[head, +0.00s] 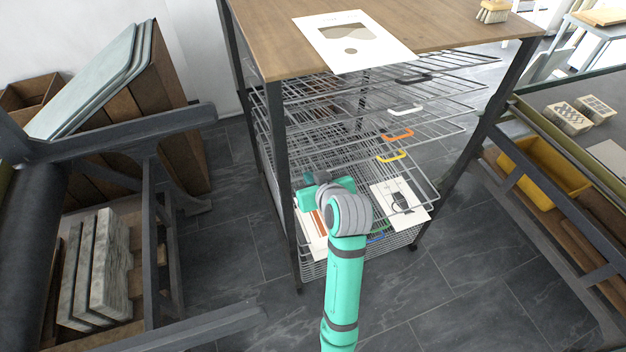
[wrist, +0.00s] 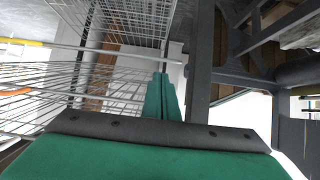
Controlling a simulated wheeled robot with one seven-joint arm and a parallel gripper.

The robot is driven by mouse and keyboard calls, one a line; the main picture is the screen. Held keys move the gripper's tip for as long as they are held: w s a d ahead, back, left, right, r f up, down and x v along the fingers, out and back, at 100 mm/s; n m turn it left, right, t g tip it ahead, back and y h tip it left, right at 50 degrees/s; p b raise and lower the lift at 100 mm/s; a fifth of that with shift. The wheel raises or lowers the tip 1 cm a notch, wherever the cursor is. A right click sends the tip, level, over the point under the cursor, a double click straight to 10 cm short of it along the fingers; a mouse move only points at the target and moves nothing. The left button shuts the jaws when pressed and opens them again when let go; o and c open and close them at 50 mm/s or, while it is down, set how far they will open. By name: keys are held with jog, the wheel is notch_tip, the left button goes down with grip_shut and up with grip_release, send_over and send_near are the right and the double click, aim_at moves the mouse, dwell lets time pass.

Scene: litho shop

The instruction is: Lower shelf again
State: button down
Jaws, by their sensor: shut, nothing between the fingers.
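A wire drying rack (head: 270,150) stands under a wooden top, with several wire shelves and coloured pull handles. The black handle (head: 412,78), white handle (head: 404,110), orange handle (head: 397,135) and yellow handle (head: 391,157) are in the head view. Lower down, a print with a dark drawing (head: 402,197) and a print with orange marks (head: 312,238) lie on a shelf. My gripper (head: 313,188) is by the rack's left front post, near the lower shelves, partly hidden by my wrist. In the wrist view its teal fingers (wrist: 161,97) are together and empty, beside shelf wires.
A print (head: 355,40) and a brush (head: 493,11) lie on the wooden top (head: 440,25). A dark-framed press with stone slabs (head: 105,260) stands left. A bench with a yellow bin (head: 545,168) stands right. Grey floor is clear at front right.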

jog(key=shift+x, duration=2.9)
jog(key=shift+a, duration=0.1)
